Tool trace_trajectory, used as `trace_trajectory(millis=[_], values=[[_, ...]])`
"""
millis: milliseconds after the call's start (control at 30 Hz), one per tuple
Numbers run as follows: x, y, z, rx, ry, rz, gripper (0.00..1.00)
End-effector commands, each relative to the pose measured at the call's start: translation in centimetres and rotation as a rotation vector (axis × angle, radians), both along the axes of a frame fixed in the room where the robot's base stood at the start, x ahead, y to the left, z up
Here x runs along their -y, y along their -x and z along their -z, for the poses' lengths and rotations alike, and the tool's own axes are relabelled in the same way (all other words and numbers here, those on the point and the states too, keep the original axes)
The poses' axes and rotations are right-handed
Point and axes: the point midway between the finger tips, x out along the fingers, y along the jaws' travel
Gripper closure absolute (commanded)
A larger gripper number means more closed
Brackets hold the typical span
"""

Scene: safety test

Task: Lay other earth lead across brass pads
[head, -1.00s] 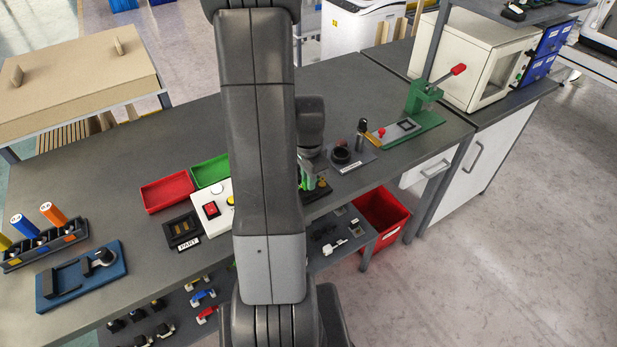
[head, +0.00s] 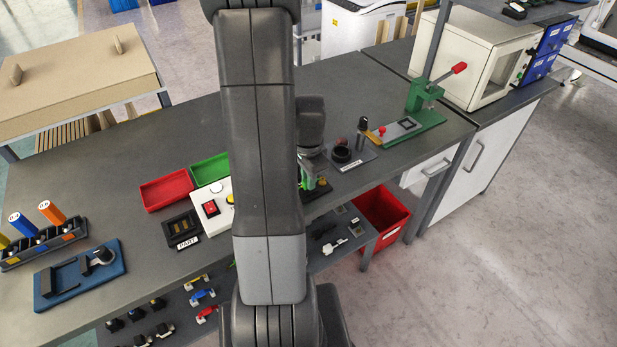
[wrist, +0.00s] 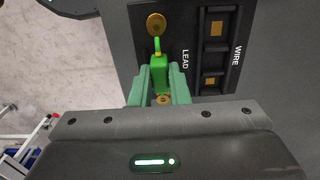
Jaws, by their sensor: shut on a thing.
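In the wrist view my gripper (wrist: 158,94) is shut on the earth lead (wrist: 159,72), a small green piece with a thin yellow-green end. That end reaches to the round brass pad (wrist: 156,24) on the dark LEAD plate; I cannot tell whether it touches. Another brass piece (wrist: 162,99) shows between the fingers, at the near end of the lead. In the head view my gripper (head: 315,186) is low over the bench's front edge, partly hidden by my arm.
Right of the LEAD label is a black WIRE fixture (wrist: 213,56) with two square brass pads. A white box with a red switch (head: 211,208) and red (head: 167,190) and green trays stand left. A round black fixture (head: 342,155) and a green lever press (head: 424,95) stand right.

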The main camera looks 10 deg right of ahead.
Motion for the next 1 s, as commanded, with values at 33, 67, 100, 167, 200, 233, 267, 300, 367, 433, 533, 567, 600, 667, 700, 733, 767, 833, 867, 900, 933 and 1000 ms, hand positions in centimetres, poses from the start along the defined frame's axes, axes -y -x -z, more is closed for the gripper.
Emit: trace_trajectory(millis=[33,67,100,167,200,233,267,300,367,433,533,567,600,667,700,733,767,833,867,900,933,1000], values=[[0.01,0.00,0.00,0.000,0.000,0.000,1.00],[0.00,0.00,-0.01,0.000,0.000,0.000,1.00],[0.00,0.00,-0.02,0.000,0.000,0.000,1.00],[0.00,0.00,-0.02,0.000,0.000,0.000,1.00],[0.00,0.00,-0.02,0.000,0.000,0.000,1.00],[0.00,0.00,-0.02,0.000,0.000,0.000,1.00],[0.00,0.00,-0.02,0.000,0.000,0.000,1.00],[0.00,0.00,-0.02,0.000,0.000,0.000,1.00],[0.00,0.00,-0.02,0.000,0.000,0.000,1.00],[0.00,0.00,0.01,0.000,0.000,0.000,1.00],[0.00,0.00,0.12,0.000,0.000,0.000,1.00],[0.00,0.00,0.16,0.000,0.000,0.000,1.00],[0.00,0.00,0.23,0.000,0.000,0.000,1.00],[0.00,0.00,0.33,0.000,0.000,0.000,1.00],[0.00,0.01,0.39,0.000,0.000,0.000,1.00],[0.00,0.01,0.44,0.000,0.000,0.000,1.00],[0.00,0.01,0.49,0.000,0.000,0.000,1.00],[0.00,0.01,0.59,0.000,0.000,0.000,1.00],[0.00,0.01,0.64,0.000,0.000,0.000,1.00],[0.00,0.01,0.70,0.000,0.000,0.000,1.00],[0.00,0.01,0.74,0.000,0.000,0.000,1.00],[0.00,0.01,0.85,0.000,0.000,0.000,1.00]])
